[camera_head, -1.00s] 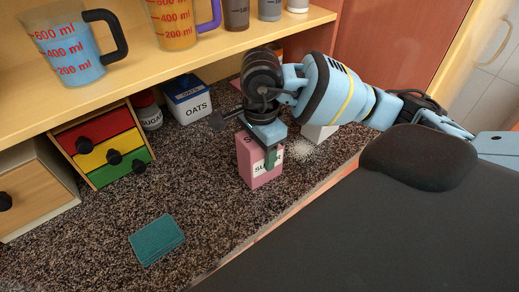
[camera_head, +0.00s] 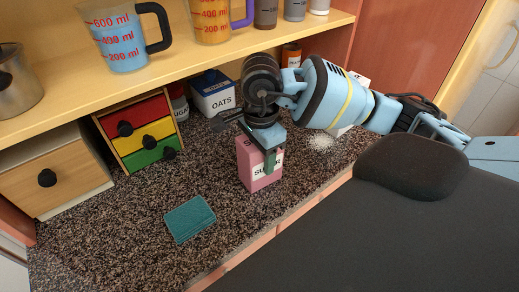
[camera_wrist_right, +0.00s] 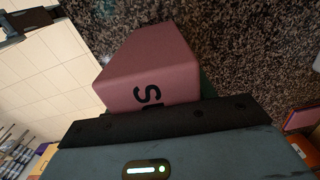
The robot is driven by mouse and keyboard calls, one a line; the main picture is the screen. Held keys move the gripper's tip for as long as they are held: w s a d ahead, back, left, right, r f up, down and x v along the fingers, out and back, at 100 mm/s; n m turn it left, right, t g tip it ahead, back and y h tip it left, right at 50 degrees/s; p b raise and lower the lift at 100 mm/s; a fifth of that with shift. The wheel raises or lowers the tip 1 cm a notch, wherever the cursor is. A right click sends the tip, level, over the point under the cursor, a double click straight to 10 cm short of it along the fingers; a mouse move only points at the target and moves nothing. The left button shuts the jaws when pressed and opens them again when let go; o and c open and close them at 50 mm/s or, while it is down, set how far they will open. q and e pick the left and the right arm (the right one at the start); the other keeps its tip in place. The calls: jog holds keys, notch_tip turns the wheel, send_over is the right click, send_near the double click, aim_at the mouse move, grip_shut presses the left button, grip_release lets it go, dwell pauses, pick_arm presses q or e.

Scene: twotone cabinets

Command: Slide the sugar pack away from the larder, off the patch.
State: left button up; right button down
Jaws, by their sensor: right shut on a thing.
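The pink sugar pack (camera_head: 247,165) stands upright on the dark speckled counter, with a white label. My right gripper (camera_head: 272,158) comes down over it from above and is shut on it. In the right wrist view the pack (camera_wrist_right: 150,60) fills the middle, showing part of its lettering, and the gripper's dark edge hides its near end. A whitish powdery patch (camera_head: 320,142) lies on the counter to the right of the pack, apart from it. A tall reddish cabinet (camera_head: 410,45) stands at the back right; I cannot tell if it is the larder. My left gripper is not in view.
A teal cloth (camera_head: 190,219) lies left of the pack, with bare counter between. Behind stand a box of coloured drawers (camera_head: 140,137) and an oats canister (camera_head: 213,95). A shelf (camera_head: 160,68) with jugs overhangs the back. The counter's front edge (camera_head: 290,222) is close.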

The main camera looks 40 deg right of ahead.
jog(key=shift+c, duration=2.2)
grip_release()
jog(key=shift+r, duration=3.95)
